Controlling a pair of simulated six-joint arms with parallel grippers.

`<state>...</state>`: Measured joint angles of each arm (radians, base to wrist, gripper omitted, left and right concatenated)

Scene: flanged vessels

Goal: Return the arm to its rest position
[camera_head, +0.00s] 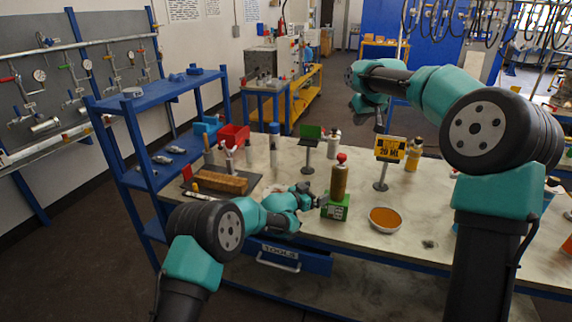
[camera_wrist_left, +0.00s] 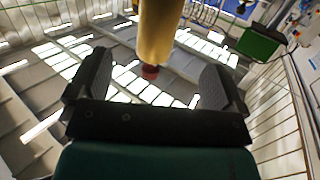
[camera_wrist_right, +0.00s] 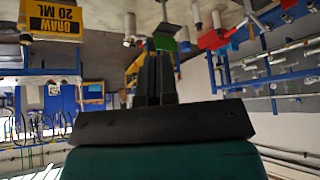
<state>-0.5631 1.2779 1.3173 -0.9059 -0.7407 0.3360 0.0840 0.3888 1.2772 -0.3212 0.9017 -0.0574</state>
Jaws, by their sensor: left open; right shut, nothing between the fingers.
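My left gripper (camera_head: 316,199) is open at the near side of the table, close beside a golden-brown bottle with a red cap (camera_head: 339,180). The bottle stands upright on a green block (camera_head: 336,207). In the left wrist view the bottle (camera_wrist_left: 160,30) shows ahead of the open fingers (camera_wrist_left: 155,88); I cannot tell whether it is between them. My right gripper (camera_head: 378,122) is raised above the table near the yellow sign, its arm bent back over itself. In the right wrist view its fingers (camera_wrist_right: 155,78) are shut together and empty.
A yellow "20 ML" sign (camera_head: 390,148) stands on a post, with a shallow dish of orange liquid (camera_head: 385,219) nearer.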

